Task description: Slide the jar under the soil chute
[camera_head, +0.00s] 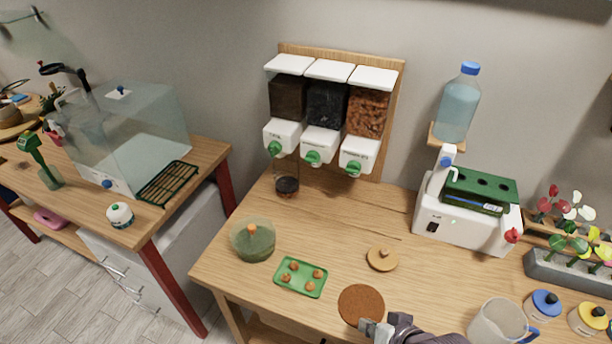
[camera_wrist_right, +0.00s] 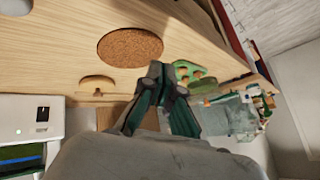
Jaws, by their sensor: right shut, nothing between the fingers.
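A clear jar (camera_head: 287,186) with dark soil in its bottom stands upright on the table at the back, below the left soil chute (camera_head: 283,135) of the wall dispenser. Whether it is exactly centred under the spout I cannot tell. My right gripper (camera_head: 368,327) is at the table's front edge, beside the round cork mat (camera_head: 361,302), far from the jar. In the right wrist view the gripper (camera_wrist_right: 157,72) is shut and empty, with the cork mat (camera_wrist_right: 130,46) beyond it. My left gripper is not in view.
A white machine (camera_head: 466,219), a clear pitcher (camera_head: 497,322) and lidded pots (camera_head: 543,305) stand right. Table before the dispenser is clear.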

